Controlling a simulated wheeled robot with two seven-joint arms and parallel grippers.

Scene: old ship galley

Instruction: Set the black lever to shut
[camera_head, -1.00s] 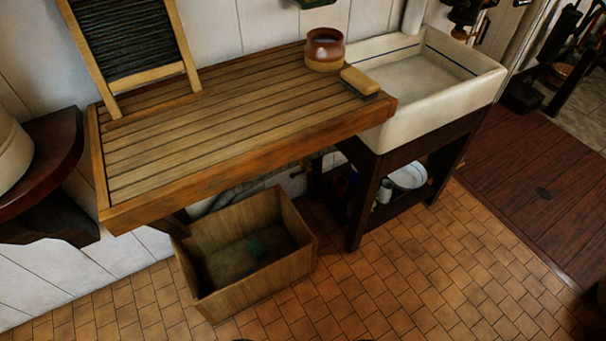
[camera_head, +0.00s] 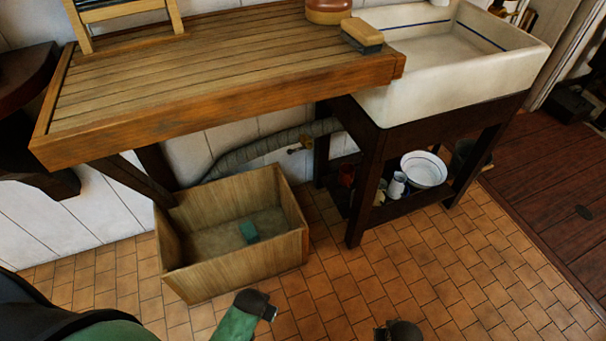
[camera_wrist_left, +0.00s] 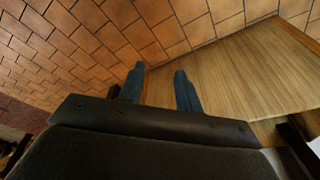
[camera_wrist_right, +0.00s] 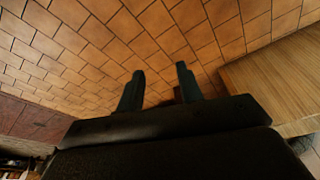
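I cannot make out a black lever clearly in any view. A small brass-coloured fitting (camera_head: 300,146) shows on the wall under the draining board, beside a grey ribbed hose (camera_head: 255,150); it is too small to tell any lever or its setting. My left gripper (camera_wrist_left: 159,72) is open and empty, above the floor and the wooden box's side in the left wrist view. My right gripper (camera_wrist_right: 160,72) is open and empty above the tiles, with the box to its right. Both arms show only at the bottom edge of the head view, well short of the fitting.
Tiled floor in front is clear.

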